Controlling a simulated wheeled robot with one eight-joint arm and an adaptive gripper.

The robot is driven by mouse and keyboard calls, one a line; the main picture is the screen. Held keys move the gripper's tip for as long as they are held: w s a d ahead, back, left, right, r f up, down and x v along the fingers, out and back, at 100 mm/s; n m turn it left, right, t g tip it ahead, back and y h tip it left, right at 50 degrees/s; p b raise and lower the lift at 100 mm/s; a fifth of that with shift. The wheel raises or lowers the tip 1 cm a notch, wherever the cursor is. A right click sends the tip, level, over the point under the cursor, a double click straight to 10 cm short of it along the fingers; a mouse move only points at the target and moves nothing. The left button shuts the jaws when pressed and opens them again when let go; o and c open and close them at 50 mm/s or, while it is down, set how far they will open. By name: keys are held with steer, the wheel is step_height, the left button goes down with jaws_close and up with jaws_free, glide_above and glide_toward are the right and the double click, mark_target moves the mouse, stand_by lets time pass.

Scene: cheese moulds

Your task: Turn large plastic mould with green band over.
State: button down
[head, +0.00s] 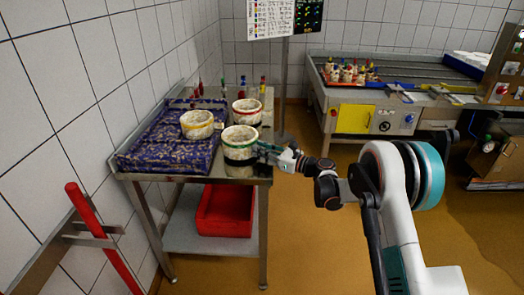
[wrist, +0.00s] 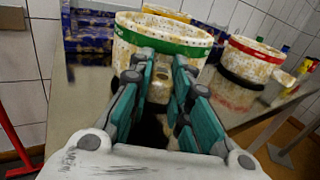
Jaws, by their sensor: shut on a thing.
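The large cream plastic mould with a green band (head: 240,137) is at the front right of the metal table. Its green band runs just below the top rim, and a dark band shows lower down. It looks upright, with its open side up; I cannot tell whether its base touches the table. In the wrist view the mould (wrist: 150,48) is straight ahead. My gripper (head: 262,150) reaches it from the right and is shut on its near side. In the wrist view the teal fingers (wrist: 163,72) hide part of the near wall.
A red-banded mould (head: 247,108) stands just behind on the metal table (head: 195,170). A yellow-banded mould (head: 197,122) sits on the blue mottled block (head: 150,148) to the left. Small coloured-top items stand at the back. A red crate (head: 225,212) is on the lower shelf.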

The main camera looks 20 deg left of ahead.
steer(key=c, duration=1.4)
jaws_free()
steer(key=shift+d, duration=0.2)
steer(key=v, duration=0.6)
steer(key=shift+s+d, duration=0.15)
steer(key=shift+d, duration=0.15)
steer(key=shift+r+p, duration=1.35)
steer(key=shift+r, duration=1.7)
